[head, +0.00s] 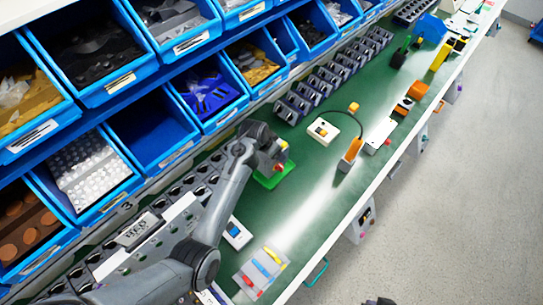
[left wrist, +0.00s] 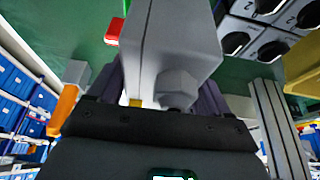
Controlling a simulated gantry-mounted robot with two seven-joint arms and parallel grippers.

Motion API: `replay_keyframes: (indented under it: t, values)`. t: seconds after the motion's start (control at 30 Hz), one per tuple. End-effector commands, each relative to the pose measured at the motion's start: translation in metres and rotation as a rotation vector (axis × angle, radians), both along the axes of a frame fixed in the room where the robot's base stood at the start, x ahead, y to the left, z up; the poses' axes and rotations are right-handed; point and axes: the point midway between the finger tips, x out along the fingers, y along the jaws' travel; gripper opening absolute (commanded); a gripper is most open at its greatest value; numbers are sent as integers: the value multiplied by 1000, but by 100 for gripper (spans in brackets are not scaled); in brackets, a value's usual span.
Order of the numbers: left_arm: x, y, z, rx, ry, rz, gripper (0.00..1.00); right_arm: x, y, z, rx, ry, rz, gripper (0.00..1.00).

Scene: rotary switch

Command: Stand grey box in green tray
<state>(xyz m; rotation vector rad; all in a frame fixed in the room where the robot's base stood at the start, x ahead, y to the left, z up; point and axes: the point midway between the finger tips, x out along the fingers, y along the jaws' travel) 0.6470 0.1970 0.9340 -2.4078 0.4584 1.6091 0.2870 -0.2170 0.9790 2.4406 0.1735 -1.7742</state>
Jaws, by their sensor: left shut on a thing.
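The grey box (left wrist: 185,35) fills the upper middle of the left wrist view, with a round grey knob near my fingers. In the head view the grey box (head: 268,157) is largely hidden by my left gripper (head: 264,146). My left gripper is shut on it. The green tray (head: 286,171) lies on the green bench top directly below; the box is over it, and whether it touches the tray is hidden. A red part (left wrist: 114,31) shows beside the box in the wrist view. My right gripper is not seen.
Blue bins (head: 160,130) line the left side. A row of dark holders (head: 310,92) runs along the back of the bench. A white box with a blue button (head: 236,233) and a tray with coloured pieces (head: 262,268) lie nearer. An orange-topped holder (head: 351,152) stands to the right.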

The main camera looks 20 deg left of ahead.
Motion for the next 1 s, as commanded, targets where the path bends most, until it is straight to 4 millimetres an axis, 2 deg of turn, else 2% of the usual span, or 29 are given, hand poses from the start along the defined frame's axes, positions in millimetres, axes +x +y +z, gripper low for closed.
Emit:
replay_keyframes:
  t: [0.17,0.33,0.4,0.43,0.5,0.7,0.73,0.83,1.0]
  values:
    - [1,2,-5,0,-1,0,33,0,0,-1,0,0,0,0]
    - [0,2,-24,-2,0,1,33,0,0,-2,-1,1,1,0]
    - [0,2,-34,-2,3,1,19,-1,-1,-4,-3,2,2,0]
    - [0,2,-38,-2,3,1,20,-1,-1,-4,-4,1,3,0]
    - [-2,2,-43,-1,6,1,2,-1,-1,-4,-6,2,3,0]
    - [-4,2,-47,-2,12,3,0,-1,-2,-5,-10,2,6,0]
    - [-5,2,-49,-2,15,2,84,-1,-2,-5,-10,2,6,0]
    - [-4,2,-48,-2,14,3,100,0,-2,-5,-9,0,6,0]
    - [-2,2,-45,-1,7,2,100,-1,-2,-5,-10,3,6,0]
